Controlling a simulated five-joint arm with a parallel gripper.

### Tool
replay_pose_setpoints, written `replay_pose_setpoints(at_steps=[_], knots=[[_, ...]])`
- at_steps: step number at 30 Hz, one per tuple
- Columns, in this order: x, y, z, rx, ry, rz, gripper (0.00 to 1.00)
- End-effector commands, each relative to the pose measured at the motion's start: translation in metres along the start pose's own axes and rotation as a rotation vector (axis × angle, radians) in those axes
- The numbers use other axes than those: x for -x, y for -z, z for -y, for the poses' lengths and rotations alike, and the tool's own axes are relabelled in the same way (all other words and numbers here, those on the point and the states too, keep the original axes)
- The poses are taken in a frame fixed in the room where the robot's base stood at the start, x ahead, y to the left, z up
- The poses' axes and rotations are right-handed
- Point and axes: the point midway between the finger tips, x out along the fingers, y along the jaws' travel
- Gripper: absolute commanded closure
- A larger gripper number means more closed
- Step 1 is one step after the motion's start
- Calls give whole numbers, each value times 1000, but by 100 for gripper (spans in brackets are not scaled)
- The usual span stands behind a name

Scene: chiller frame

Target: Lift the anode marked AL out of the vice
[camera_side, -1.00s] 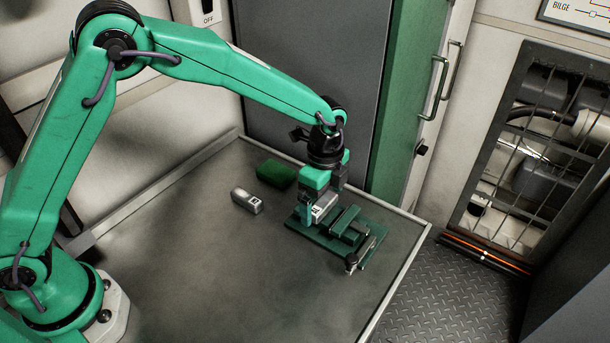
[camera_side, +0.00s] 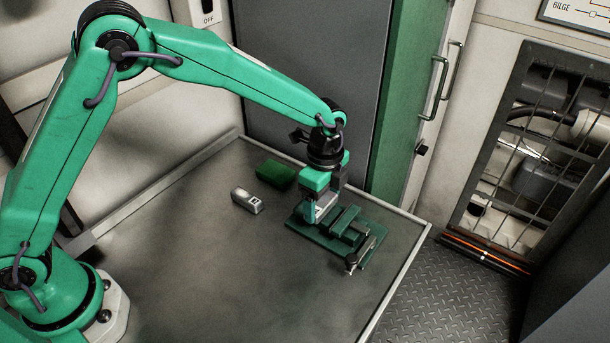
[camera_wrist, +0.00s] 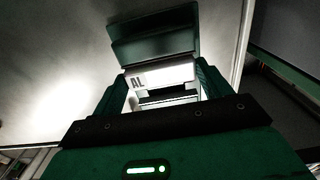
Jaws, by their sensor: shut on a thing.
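The AL anode (camera_wrist: 147,79) is a pale block with dark letters, seen between my fingers in the wrist view. My gripper (camera_side: 322,206) points down over the left end of the green vice (camera_side: 347,221). It is shut on the AL anode, with one green finger on each side in the wrist view. In the side view the near finger hides most of the anode. The vice's green jaw (camera_wrist: 155,42) shows just beyond the anode in the wrist view. I cannot tell whether the anode is clear of the vice.
A second grey block (camera_side: 247,201) with a dark-framed label lies loose on the bench, left of the vice. A dark green box-like block (camera_side: 276,174) lies behind it. The bench (camera_side: 240,275) is clear in front. Its right edge (camera_side: 402,274) runs close to the vice.

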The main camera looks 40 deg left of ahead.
Motion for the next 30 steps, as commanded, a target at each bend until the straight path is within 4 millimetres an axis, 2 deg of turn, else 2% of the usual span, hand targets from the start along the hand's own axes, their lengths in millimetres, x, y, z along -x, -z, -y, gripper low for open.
replay_pose_setpoints(at_steps=[8, 17, 30], knots=[[7, 0, 0, 0, 2, -1, 50], [44, 1, 1, 0, 6, -3, 50], [88, 44, -64, -4, 3, -2, 50]])
